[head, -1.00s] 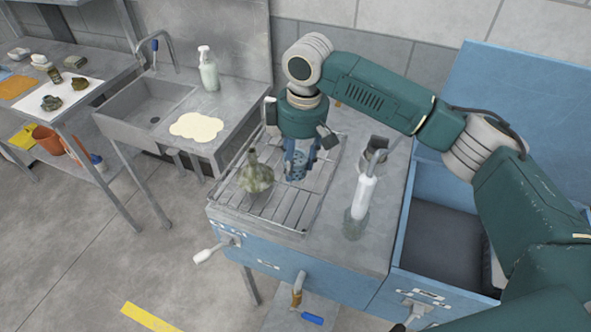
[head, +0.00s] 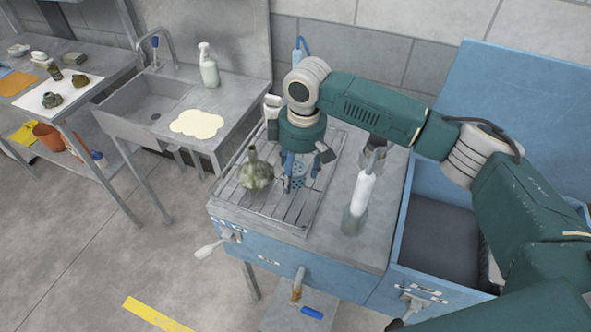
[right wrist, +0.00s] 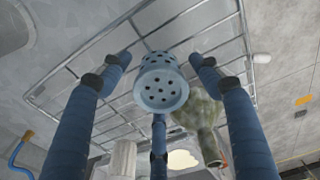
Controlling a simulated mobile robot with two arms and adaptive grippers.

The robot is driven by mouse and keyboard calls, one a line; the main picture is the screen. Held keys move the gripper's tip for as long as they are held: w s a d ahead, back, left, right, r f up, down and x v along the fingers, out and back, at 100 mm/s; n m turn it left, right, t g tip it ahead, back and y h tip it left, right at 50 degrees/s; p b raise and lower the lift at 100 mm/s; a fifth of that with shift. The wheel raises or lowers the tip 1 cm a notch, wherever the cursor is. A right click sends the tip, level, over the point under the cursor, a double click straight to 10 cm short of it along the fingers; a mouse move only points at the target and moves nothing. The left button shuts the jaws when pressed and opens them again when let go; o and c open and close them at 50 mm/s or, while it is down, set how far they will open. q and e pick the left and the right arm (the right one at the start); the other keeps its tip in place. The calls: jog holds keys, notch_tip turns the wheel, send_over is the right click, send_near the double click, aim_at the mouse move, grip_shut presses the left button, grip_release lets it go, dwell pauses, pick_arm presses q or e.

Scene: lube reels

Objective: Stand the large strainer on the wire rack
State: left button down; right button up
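The large strainer (head: 298,178) is a pale blue cylinder with dark holes. It appears to stand upright on the wire rack (head: 306,212), right of a dirty olive vessel. My right gripper (head: 300,178) is above and around it, fingers pointing down. In the right wrist view the strainer (right wrist: 162,82) is between the spread blue fingers of my right gripper (right wrist: 160,78), its holed end towards me. Gaps show between it and the fingertips, so the gripper is open. The wire rack (right wrist: 85,68) lies behind it. My left gripper is out of view.
The mottled olive vessel (head: 257,172) stands on the rack close left of the strainer and close to a finger. A white and glass bottle-like object (head: 361,195) stands right of the rack. The sink (head: 150,105) and a spray bottle (head: 208,68) are farther left.

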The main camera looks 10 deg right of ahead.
aim_at(300, 169)
jog(key=shift+r, duration=0.1)
jog(key=r, duration=0.3)
jog(key=r+b, duration=0.1)
jog(key=r, duration=0.3)
jog(key=r+b, duration=0.1)
jog(key=r, duration=0.2)
jog(key=shift+s+d+r, duration=0.25)
jog(key=shift+s+d, duration=0.05)
jog(key=shift+d+r, duration=0.1)
jog(key=shift+r, duration=0.7)
jog(key=shift+s+f, duration=0.1)
